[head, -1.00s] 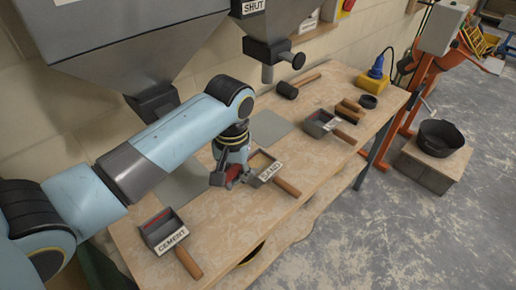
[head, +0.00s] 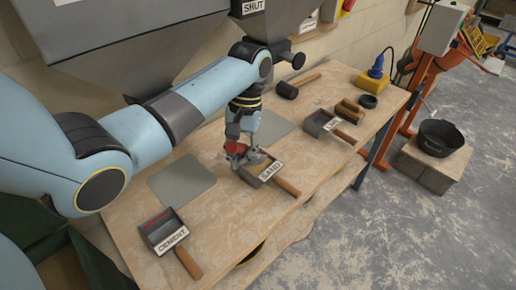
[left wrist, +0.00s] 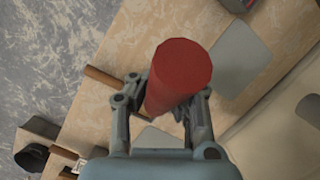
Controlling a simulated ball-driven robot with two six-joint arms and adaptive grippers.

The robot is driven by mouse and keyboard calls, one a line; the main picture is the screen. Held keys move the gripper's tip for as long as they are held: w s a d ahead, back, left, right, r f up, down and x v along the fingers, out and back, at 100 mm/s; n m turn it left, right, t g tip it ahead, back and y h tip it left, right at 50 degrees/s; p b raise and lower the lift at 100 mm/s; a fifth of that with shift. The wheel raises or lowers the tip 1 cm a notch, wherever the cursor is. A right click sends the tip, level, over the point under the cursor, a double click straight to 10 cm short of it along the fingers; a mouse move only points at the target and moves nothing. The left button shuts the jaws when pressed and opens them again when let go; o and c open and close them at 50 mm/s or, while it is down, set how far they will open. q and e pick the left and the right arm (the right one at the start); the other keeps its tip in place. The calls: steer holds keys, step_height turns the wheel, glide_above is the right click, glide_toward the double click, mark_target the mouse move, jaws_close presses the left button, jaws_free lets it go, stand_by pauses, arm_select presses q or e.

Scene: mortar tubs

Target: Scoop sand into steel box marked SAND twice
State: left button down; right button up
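The steel box marked SAND (head: 256,170) lies on the bench, its wooden handle (head: 287,187) pointing to the lower right. My left gripper (head: 236,153) is at the box's left rim, pointing down. A red-ended cylinder (left wrist: 180,72) sits between its fingers (left wrist: 160,108) in the left wrist view, and the fingers look closed on it. A little red (head: 236,147) also shows there in the head view. What lies below the cylinder is mostly hidden, and I cannot tell if it touches the box. I cannot make out sand. My right gripper is not in view.
A box marked CEMENT (head: 165,232) stands at the front left, another labelled box (head: 320,123) further right. Steel hoppers (head: 150,50) hang above the bench. Grey plates (head: 181,184) lie on it. A mallet (head: 289,89) and black tub (head: 438,137) are further off.

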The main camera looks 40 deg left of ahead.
arm_select(q)
steer(key=shift+w+a+r, duration=0.1)
steer(key=shift+w+r, duration=0.15)
steer(key=shift+w, duration=0.05)
steer(key=shift+s, duration=0.1)
stand_by(0.6)
steer(key=s+d+f+t+y+b, duration=0.1)
steer(key=s+d+f+t+b, duration=0.1)
steer(key=s+f+t, duration=0.2)
steer(key=s+d+f+t+y+b, duration=0.2)
steer(key=s+f+t+b, duration=0.1)
steer(key=s+f, duration=0.4)
steer(key=shift+s+d+t, duration=0.25)
steer(key=shift+s+t, duration=0.55)
steer(key=shift+t, duration=0.1)
stand_by(0.7)
